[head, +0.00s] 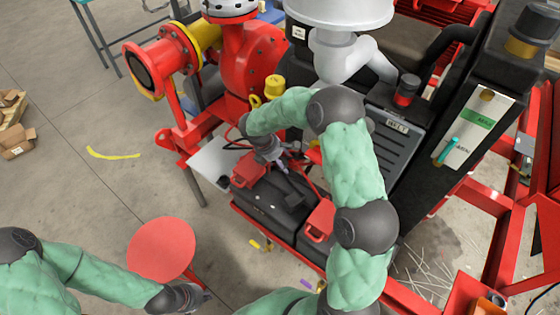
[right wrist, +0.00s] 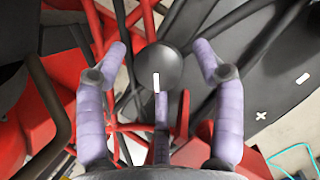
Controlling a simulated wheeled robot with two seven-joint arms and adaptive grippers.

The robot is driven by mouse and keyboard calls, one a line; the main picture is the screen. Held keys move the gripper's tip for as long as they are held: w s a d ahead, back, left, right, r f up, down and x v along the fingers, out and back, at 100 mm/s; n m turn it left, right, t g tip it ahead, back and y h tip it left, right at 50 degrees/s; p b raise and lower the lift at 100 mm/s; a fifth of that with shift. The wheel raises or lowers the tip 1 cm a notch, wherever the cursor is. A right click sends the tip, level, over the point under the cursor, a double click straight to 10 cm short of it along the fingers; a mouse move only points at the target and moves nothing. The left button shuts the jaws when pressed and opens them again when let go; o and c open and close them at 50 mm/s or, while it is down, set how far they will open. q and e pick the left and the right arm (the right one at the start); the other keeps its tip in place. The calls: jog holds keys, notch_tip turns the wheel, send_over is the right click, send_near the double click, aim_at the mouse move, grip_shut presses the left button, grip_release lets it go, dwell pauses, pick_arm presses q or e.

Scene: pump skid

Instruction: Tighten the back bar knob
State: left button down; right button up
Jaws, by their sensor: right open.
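A dark grey round knob (right wrist: 157,62) with a white stripe on it shows in the right wrist view, just beyond and between the fingertips of my right gripper (right wrist: 160,78). The purple-padded fingers are spread, with gaps to the knob at both sides; whether the lower middle finger touches it I cannot tell. In the head view my right gripper (head: 281,170) points down over black batteries (head: 268,205) with red caps; the knob cannot be made out there. My left gripper (head: 183,297) is low at the left, near a red disc; its fingers are too unclear to read.
Dark rods and red cables run around the knob. A black panelled cabinet (head: 395,145) stands right of the batteries, and a red pump pipe (head: 160,65) stands behind left. Red frame rails (head: 495,240) lie at right. Open floor (head: 75,200) is at left.

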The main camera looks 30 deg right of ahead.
jog(key=v, duration=1.2)
pick_arm(q)
jog(key=shift+r, duration=0.1)
